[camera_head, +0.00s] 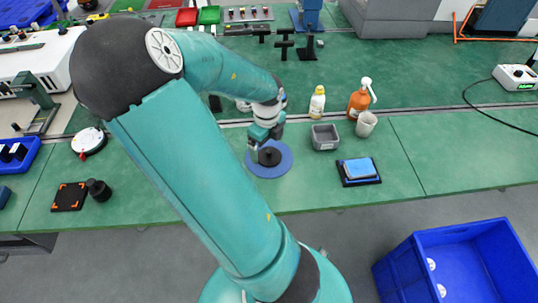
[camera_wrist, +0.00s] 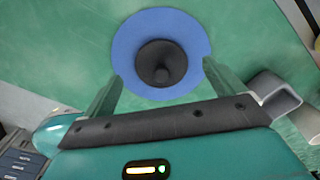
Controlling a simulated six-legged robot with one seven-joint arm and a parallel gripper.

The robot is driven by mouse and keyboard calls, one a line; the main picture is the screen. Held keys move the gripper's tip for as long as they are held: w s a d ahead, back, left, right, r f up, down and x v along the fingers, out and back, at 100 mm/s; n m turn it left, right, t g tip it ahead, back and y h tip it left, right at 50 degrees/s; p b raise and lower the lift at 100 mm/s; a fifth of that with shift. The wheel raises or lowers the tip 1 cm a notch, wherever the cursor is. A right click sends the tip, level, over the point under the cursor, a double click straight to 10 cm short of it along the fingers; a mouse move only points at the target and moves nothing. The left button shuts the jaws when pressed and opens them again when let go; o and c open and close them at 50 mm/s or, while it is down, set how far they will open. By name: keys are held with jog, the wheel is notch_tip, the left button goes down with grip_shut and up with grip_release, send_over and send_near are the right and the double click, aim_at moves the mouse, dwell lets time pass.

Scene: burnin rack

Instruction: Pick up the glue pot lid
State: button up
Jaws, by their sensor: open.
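The black round lid with a raised knob (camera_wrist: 161,63) lies on a blue round mat (camera_wrist: 150,18) in the wrist view. In the head view the lid (camera_head: 269,157) and mat (camera_head: 281,170) are on the green bench, partly hidden by my arm. My gripper (camera_wrist: 163,77) is open and empty, its two fingers on either side of the lid's near half in the wrist view. In the head view my gripper (camera_head: 262,142) is right over the lid; I cannot tell the exact height gap. A small black pot-like object (camera_head: 99,190) stands by a black square pad (camera_head: 69,196) at left.
A grey open box (camera_head: 325,137) is close right of the mat, also in the wrist view (camera_wrist: 275,93). A blue block on a dark tray (camera_head: 374,181) lies further right.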

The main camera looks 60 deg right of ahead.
jog(key=shift+f, duration=1.45)
jog(key=c, duration=1)
jog(key=shift+r, duration=0.1)
jog(key=shift+c, duration=0.2)
